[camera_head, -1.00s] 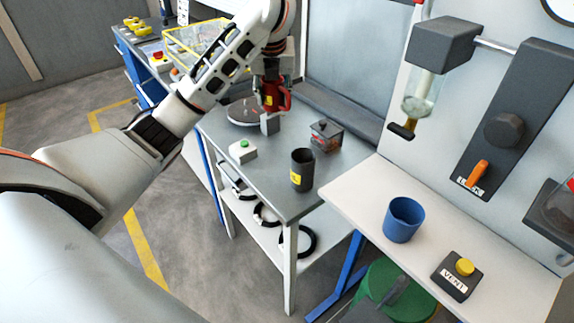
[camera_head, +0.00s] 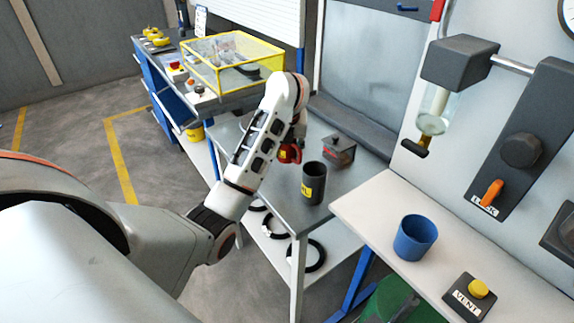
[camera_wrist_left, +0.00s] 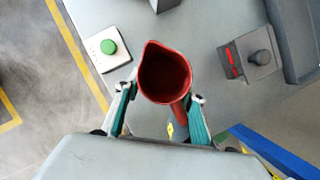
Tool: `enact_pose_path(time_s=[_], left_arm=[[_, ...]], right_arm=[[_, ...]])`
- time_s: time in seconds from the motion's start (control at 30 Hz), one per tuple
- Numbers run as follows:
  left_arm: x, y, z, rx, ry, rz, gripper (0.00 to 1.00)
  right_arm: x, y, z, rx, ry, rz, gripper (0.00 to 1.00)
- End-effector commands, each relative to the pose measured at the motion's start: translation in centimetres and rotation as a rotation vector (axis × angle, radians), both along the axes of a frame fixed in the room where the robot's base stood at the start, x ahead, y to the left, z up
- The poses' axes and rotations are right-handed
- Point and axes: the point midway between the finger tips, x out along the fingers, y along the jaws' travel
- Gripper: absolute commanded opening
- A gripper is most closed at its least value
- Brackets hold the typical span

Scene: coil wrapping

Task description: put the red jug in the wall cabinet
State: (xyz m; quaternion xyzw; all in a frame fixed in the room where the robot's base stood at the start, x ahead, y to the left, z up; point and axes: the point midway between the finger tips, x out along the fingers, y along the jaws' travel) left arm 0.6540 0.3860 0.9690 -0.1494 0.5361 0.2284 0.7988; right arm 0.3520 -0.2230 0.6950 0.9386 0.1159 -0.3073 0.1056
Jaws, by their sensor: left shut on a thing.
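The red jug (camera_head: 288,153) is mostly hidden behind my left arm in the head view, over the grey metal table (camera_head: 352,178). In the left wrist view the open-topped red jug (camera_wrist_left: 163,72) sits between the fingers of my left gripper (camera_wrist_left: 164,95), its spout toward the upper left and its handle toward the gripper. The left gripper is shut on the jug; the arm hides most of it in the head view. I cannot tell whether the jug touches the table. I cannot identify the wall cabinet for certain. My right gripper is not in view.
A dark cup (camera_head: 313,184) and a lidded dark box (camera_head: 338,150) stand right of the jug. A green-button box (camera_wrist_left: 108,48) is near it. A blue cup (camera_head: 415,238) and a yellow-button VENT box (camera_head: 470,297) stand on the pale bench (camera_head: 375,207). A yellow-framed clear case (camera_head: 232,65) is behind.

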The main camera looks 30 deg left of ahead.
Motion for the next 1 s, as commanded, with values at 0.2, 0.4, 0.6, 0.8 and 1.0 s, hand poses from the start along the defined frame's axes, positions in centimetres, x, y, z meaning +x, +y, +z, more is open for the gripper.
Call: enact_pose_path(time_s=[0.2, 0.4, 0.6, 0.8, 1.0], left_arm=[[0.0, 0.0, -1.8, 0.001, -0.001, 0.0, 0.12], [0.0, -0.1, -4.3, -0.001, 0.002, -0.001, 0.12], [0.0, 0.0, -5.9, 0.0, -0.002, 0.001, 0.12], [0.1, 0.0, -5.9, 0.0, -0.003, 0.001, 0.12], [0.1, -0.1, -6.3, -0.001, -0.003, 0.0, 0.12]], right_arm=[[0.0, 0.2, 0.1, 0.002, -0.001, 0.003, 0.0], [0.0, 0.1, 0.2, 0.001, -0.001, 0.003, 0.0], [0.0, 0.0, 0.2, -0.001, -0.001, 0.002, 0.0], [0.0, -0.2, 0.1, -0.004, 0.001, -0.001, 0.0], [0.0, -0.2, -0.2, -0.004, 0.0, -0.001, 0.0]])
